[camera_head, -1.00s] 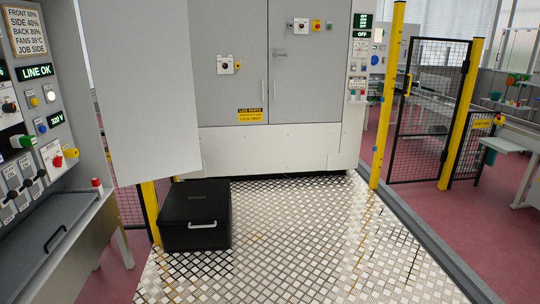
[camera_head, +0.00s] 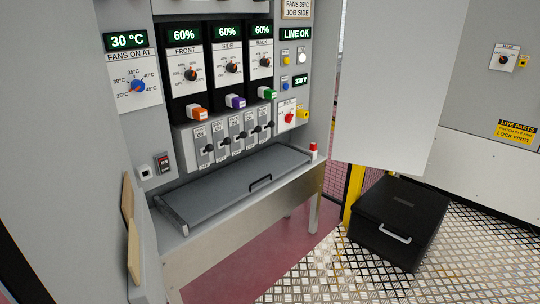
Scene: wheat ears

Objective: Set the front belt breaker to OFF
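A row of breakers (camera_head: 234,134) sits low on the grey control panel, under the dials. Each has a small label and a black lever. The labels are too small to read surely, so I cannot tell which one is the front belt breaker or how its lever is set. Above the row are the FRONT dial (camera_head: 190,74), the SIDE dial (camera_head: 231,67) and the BACK dial (camera_head: 265,61), each with a 60% display. Neither of my grippers is in view.
A grey tray-like lid with a black handle (camera_head: 230,187) lies on the shelf below the breakers. A red rotary switch (camera_head: 290,117) is to their right. An open cabinet door (camera_head: 395,80) hangs at the right. A black box (camera_head: 399,215) stands on the tread-plate floor.

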